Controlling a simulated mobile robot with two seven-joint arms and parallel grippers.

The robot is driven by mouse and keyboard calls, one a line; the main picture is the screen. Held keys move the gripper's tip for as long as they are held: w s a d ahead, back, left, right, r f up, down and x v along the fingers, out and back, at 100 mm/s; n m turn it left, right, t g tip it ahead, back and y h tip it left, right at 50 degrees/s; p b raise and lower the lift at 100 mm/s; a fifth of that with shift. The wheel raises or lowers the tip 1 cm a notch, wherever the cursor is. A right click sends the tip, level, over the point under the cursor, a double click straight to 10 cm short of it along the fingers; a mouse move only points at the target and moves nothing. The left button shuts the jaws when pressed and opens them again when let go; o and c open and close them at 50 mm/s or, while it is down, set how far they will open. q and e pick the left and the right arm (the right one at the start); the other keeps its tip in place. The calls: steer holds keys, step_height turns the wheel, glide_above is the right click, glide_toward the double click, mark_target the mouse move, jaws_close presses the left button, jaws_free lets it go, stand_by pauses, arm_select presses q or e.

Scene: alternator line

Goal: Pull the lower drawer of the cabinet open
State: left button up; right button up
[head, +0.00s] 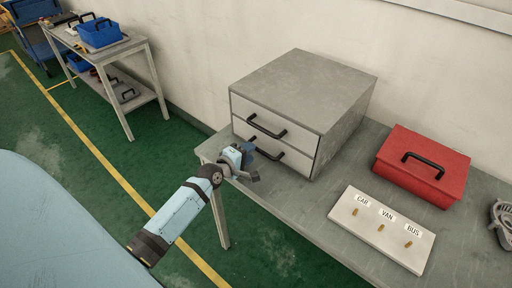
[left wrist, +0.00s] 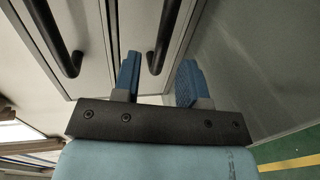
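The grey cabinet (head: 305,85) stands on the workbench with two pale drawer fronts, both looking closed. The lower drawer (head: 297,165) has a black bar handle (head: 270,153), partly hidden by my gripper. The upper drawer has a like handle (head: 266,126). My left gripper (head: 250,160) is at the left end of the lower handle. In the left wrist view, its two blue fingers (left wrist: 159,64) are apart, with the end of the lower handle (left wrist: 163,40) between them and gaps showing on both sides. The upper handle (left wrist: 55,40) lies outside the fingers. My right gripper is not in view.
On the workbench (head: 300,212), a red toolbox (head: 421,168) and a white board (head: 382,232) with CAR, VAN and BUS labels stand right of the cabinet. A metal part (head: 502,222) is at the right edge. Green floor lies open in front of the bench.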

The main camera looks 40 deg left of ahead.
arm_select(q)
steer(key=shift+x, duration=2.1)
steer(key=shift+c, duration=0.4)
jaws_close()
